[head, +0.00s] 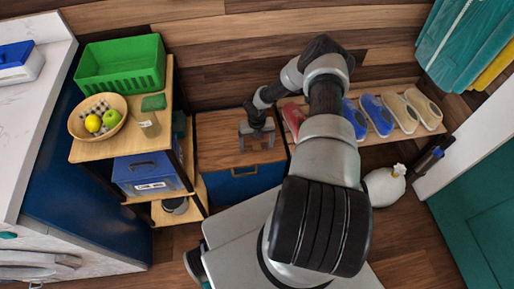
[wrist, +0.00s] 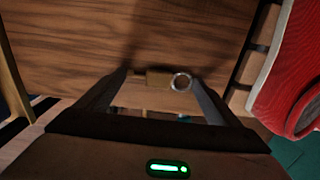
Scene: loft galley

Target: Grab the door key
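The door key shows in the wrist view as a small brown tag (wrist: 158,78) with a silver ring (wrist: 181,82) at its right end and a thin dark part at its left. It lies near the edge of a wooden top (wrist: 190,35). My gripper (wrist: 160,76) points down at it with its two fingers apart, one on each side of the key. I cannot tell whether either fingertip touches it. In the head view my gripper (head: 257,143) is over the wooden top of a blue-fronted chest (head: 222,128), and the key cannot be made out.
A red shoe (wrist: 298,80) is close on the right, on a slatted rack (head: 400,134) with several shoes. To the left stands a shelf unit (head: 95,153) with a green basket (head: 122,80), a fruit bowl (head: 76,127) and a blue box (head: 150,172). A wooden wall is behind.

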